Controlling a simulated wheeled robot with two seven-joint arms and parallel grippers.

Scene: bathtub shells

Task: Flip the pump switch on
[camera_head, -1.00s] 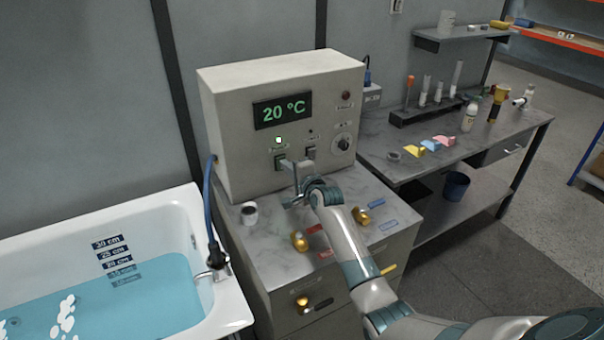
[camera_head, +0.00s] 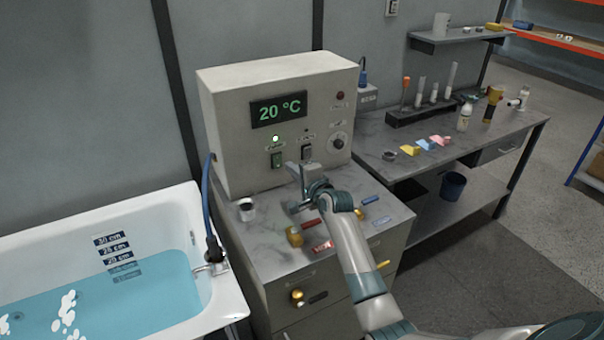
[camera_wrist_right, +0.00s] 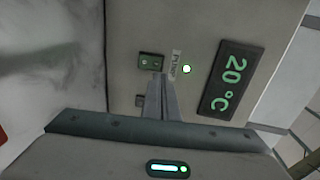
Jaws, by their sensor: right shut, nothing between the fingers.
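The grey control box (camera_head: 235,120) stands on the cabinet, its display reading 20 °C. The pump switch (camera_head: 277,160), a rocker with a green face, is on its front under a lit white-green lamp (camera_head: 275,139). In the wrist view the pump switch (camera_wrist_right: 150,61) shows beside its PUMP label (camera_wrist_right: 176,65) and the lit lamp (camera_wrist_right: 187,69). My right gripper (camera_head: 293,169) is shut and empty, in front of the panel just right of and below the pump switch, seemingly apart from it. Its fingers (camera_wrist_right: 163,82) point at the panel. My left gripper is out of view.
A second, dark switch (camera_head: 306,152) and a round knob (camera_head: 338,141) are to the right. Valves with coloured tags and a small white cup (camera_head: 246,209) are on the cabinet top (camera_head: 265,235). The filled bathtub (camera_head: 215,300) is at left, a workbench (camera_head: 400,135) at right.

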